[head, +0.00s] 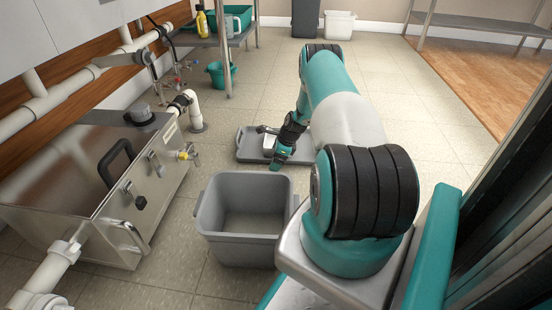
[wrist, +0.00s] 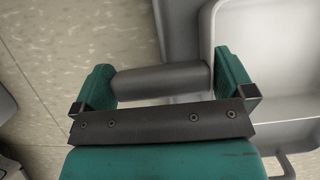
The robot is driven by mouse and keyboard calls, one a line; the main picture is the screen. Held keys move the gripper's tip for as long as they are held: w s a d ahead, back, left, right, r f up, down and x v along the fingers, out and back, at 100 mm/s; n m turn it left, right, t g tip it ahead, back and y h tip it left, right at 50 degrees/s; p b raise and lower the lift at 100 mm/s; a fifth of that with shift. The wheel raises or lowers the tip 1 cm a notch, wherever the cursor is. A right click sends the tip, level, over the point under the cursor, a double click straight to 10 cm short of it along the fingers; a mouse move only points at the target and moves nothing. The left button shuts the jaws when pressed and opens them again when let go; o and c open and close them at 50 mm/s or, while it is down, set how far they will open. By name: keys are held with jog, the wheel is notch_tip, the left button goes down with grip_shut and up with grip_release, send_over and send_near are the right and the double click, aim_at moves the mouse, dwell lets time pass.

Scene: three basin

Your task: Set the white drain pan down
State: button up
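The white drain pan (head: 268,142) shows small in the head view, at or just above a flat grey tray on the floor. Its pale inside (wrist: 280,58) fills the upper right of the wrist view. My gripper (head: 279,163) is at the pan's near side, pointing down. In the wrist view my gripper (wrist: 166,84) has its two teal fingers against the ends of a grey cylindrical grip (wrist: 162,80), which appears to belong to the pan. I cannot tell whether the pan's underside touches the tray.
The grey tray (head: 246,152) lies on the tiled floor. A grey open basin (head: 246,234) stands nearer me. A steel tank (head: 90,180) with pipes is at left. A teal bucket (head: 221,75) stands under a steel table. Floor beyond the tray is clear.

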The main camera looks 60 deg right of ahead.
jog(key=p+v, duration=0.8)
jog(key=v, duration=0.4)
jog(key=w+a+r+n, duration=0.85)
jog(key=a+r, duration=0.35)
jog(key=r, duration=0.2)
jog(key=w+a+r+n+g+y, duration=0.1)
jog(key=a+r+n, duration=0.4)
jog(key=a, duration=0.4)
jog(key=a+r+n+g+y, duration=0.1)
jog(key=a+r+n, duration=0.3)
jog(key=a+r, duration=0.4)
jog(key=s+a+r+n, duration=0.4)
jog(key=a, duration=0.4)
jog(key=s+a+r+n, duration=0.4)
jog(key=s+a+n, duration=0.1)
jog(key=a, duration=0.3)
jog(key=s+a+r+n, duration=0.1)
jog(key=s+a+n, duration=0.2)
jog(key=s, duration=0.2)
jog(key=s+a+r+n+g, duration=0.1)
jog(key=s+a+n, duration=0.1)
jog(key=s+n, duration=0.2)
jog(key=s+a+r+n+g, duration=0.1)
jog(key=s+a+n, duration=0.2)
jog(key=s, duration=0.5)
jog(key=shift+s+a+r+n, duration=0.2)
jog(key=shift+a+r+n, duration=0.15)
jog(key=shift+r, duration=0.1)
